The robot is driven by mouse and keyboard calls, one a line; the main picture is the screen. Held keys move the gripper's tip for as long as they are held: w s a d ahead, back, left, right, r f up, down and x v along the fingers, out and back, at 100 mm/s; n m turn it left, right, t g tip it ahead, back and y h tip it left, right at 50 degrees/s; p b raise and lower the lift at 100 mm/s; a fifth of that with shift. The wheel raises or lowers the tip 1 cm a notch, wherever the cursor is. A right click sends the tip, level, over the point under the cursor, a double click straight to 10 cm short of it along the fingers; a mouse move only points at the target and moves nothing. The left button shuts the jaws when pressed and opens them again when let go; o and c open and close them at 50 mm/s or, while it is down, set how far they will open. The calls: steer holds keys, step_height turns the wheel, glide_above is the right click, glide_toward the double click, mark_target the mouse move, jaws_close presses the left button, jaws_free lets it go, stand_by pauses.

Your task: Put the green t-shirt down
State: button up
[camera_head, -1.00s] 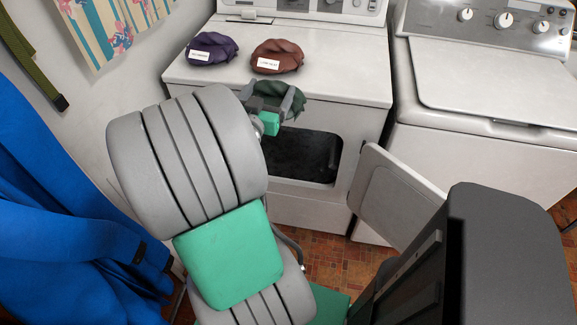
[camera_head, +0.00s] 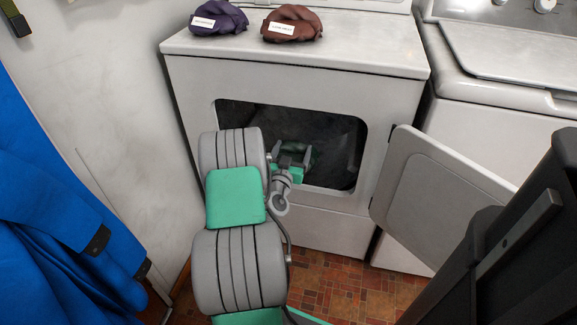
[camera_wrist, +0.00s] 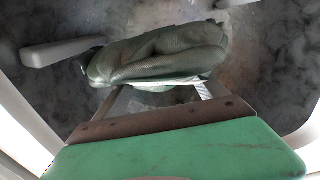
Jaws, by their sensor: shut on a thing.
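The green t-shirt (camera_wrist: 160,55) is a dark green folded bundle between the fingers of my gripper in the wrist view. In the head view my gripper (camera_head: 292,156) is inside the open door of the dryer (camera_head: 190,100), in its dark drum. The shirt (camera_head: 312,156) shows only in part there, behind the fingers. My gripper is shut on it. The drum's grey mottled wall lies behind the shirt in the wrist view. I cannot tell whether the shirt touches the drum.
The dryer door (camera_head: 440,190) hangs open to the right. A purple folded garment (camera_head: 217,18) and a brown one (camera_head: 292,24), both labelled, lie on the dryer top. A washer (camera_head: 490,120) stands at the right. Blue cloth (camera_head: 60,220) hangs at the left.

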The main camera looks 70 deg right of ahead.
steer(key=w+d+f, duration=0.1)
steer(key=w+d, duration=0.1)
steer(key=w+d+f+b, duration=0.1)
steer(key=w+f, duration=0.1)
steer(key=shift+d+f, duration=0.15)
steer(key=shift+d, duration=0.2)
steer(key=w+d+f+b, duration=0.3)
steer(key=f+b, duration=0.2)
steer(key=f, duration=0.3)
steer(key=shift+f, duration=0.25)
steer(key=shift+w+f+b, duration=0.1)
steer(key=shift+f+b, duration=0.25)
steer(key=shift+b, duration=0.1)
steer(key=o, duration=1.5)
steer(key=shift+a, duration=0.1)
steer(key=shift+c, duration=0.2)
